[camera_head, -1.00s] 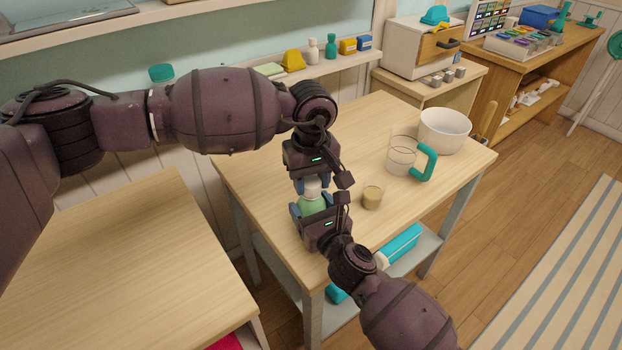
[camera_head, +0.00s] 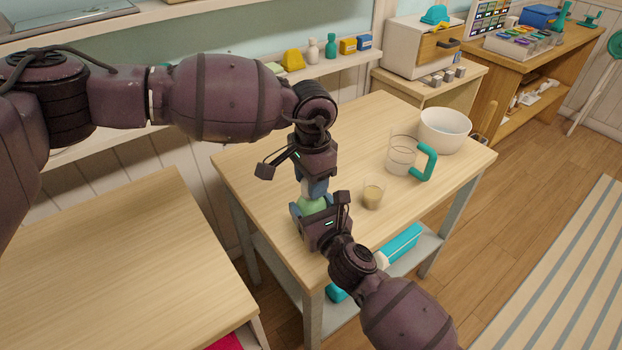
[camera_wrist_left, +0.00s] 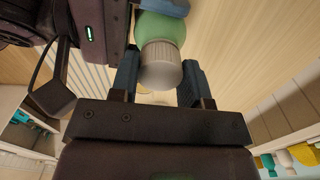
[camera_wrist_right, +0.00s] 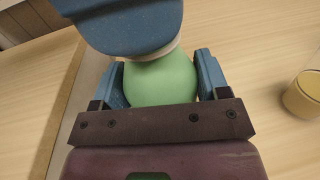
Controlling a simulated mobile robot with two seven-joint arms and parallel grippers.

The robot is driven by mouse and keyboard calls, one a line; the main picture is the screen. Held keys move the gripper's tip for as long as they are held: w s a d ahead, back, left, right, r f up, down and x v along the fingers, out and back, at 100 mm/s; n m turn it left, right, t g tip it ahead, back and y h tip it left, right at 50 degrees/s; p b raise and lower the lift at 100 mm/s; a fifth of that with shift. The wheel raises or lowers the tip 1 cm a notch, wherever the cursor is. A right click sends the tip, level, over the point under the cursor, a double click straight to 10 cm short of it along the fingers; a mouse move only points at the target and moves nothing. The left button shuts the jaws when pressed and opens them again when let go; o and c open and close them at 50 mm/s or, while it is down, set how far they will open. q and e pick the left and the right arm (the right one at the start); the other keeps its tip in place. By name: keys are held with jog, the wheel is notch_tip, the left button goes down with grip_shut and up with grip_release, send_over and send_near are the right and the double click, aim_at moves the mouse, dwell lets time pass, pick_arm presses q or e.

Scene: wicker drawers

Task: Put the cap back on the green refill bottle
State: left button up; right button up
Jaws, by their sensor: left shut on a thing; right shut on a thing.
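The green refill bottle (camera_head: 313,206) stands upright near the left side of the table; it also shows in the right wrist view (camera_wrist_right: 165,82). My right gripper (camera_head: 318,214) is shut around its body. The white ribbed cap (camera_wrist_left: 160,66) is at the top of the bottle in the left wrist view, in line with its neck. My left gripper (camera_head: 314,188) is above the bottle, shut on the cap, with a finger on each side (camera_wrist_left: 160,85). In the right wrist view a left finger hides most of the cap. Whether the cap is fully seated cannot be told.
A small glass with tan contents (camera_head: 373,195) stands close to the right of the grippers. A clear jug with a teal handle (camera_head: 402,158) and a white bowl (camera_head: 444,131) stand farther right. The table (camera_head: 270,160) is clear behind the arms.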

pick_arm(q)
jog(key=shift+m, duration=0.6)
jog(key=o, duration=0.9)
jog(key=shift+r, duration=2.3)
jog(key=shift+f, duration=0.15)
jog(key=shift+c, duration=0.2)
